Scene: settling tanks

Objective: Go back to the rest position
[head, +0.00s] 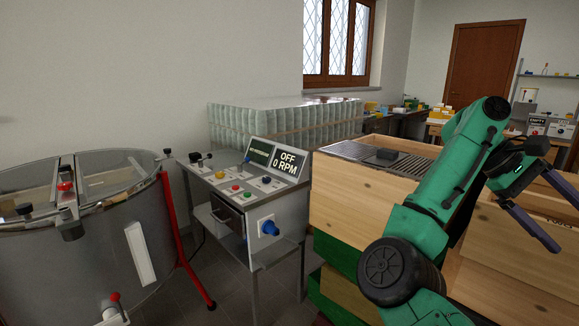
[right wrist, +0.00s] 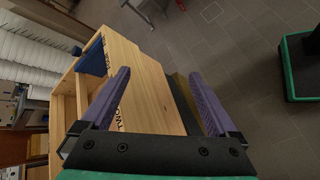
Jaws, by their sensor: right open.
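My right arm rises on the right side of the head view. Its gripper (head: 533,225) has two purple fingers spread apart, pointing down and to the right. In the right wrist view the same gripper (right wrist: 158,95) is open with nothing between its fingers. Below and beyond the fingers are a wooden box (right wrist: 145,85) and the grey tiled floor. My left gripper does not show in either view.
A steel drum (head: 75,240) with a clear lid stands at left. Beside it is a control stand (head: 225,190) reading "OFF 0 RPM". Stacked wooden hive boxes (head: 350,195) stand close to my right arm. Tiled floor (right wrist: 230,50) is open in the wrist view.

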